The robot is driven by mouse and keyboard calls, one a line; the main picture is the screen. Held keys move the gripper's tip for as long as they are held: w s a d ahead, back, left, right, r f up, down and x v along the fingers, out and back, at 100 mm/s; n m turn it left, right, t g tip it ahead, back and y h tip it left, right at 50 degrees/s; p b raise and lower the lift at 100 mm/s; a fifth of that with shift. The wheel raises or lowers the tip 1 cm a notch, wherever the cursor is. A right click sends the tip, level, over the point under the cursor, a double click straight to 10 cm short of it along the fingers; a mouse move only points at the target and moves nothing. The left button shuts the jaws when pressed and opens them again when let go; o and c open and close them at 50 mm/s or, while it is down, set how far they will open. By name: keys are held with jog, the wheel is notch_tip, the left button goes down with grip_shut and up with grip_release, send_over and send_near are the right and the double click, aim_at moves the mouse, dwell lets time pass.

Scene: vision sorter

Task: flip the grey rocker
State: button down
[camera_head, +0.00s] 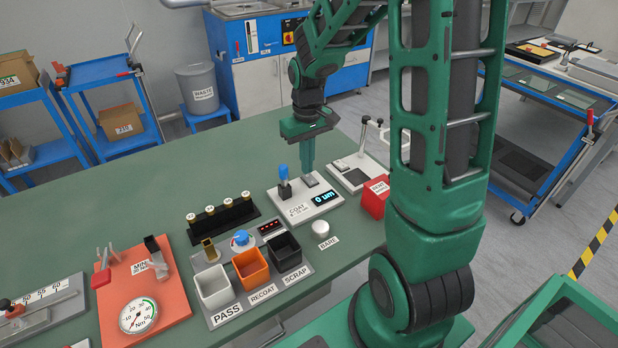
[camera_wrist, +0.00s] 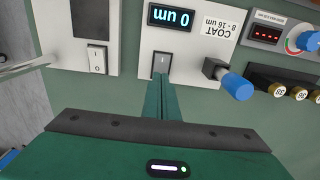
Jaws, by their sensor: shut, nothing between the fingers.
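The grey rocker (camera_wrist: 161,62) is a small switch on the white coating gauge (camera_head: 302,211), whose display reads "0 um". In the wrist view it sits just below the display (camera_wrist: 171,18), beside a blue-capped probe (camera_wrist: 236,86). In the head view the rocker (camera_head: 311,181) is partly hidden by my fingers. My gripper (camera_wrist: 162,80) is shut and empty, pointing down with its tips at the rocker's near edge. The head view shows my gripper (camera_head: 309,172) upright over the gauge. I cannot tell whether the tips touch the rocker.
A second device (camera_head: 357,172) with a white I/O rocker (camera_wrist: 97,59) stands close beside the gauge. A red box (camera_head: 374,198), a white round piece (camera_head: 320,229) and a rack of brass-topped pieces (camera_head: 224,217) are nearby. The green bench (camera_head: 168,172) is clear behind.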

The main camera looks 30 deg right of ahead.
jog(key=shift+f, duration=0.65)
dwell(0.7)
notch_tip(320, 180, up, 7)
dwell(1.0)
dwell(0.4)
jog(key=s+d+r+m, duration=0.2)
jog(key=s+m, duration=0.1)
jog(key=s, duration=1)
jog(key=s+d+r+m, duration=0.2)
jog(key=s+m, duration=0.1)
jog(key=s, duration=1)
jog(key=shift+r, duration=0.35)
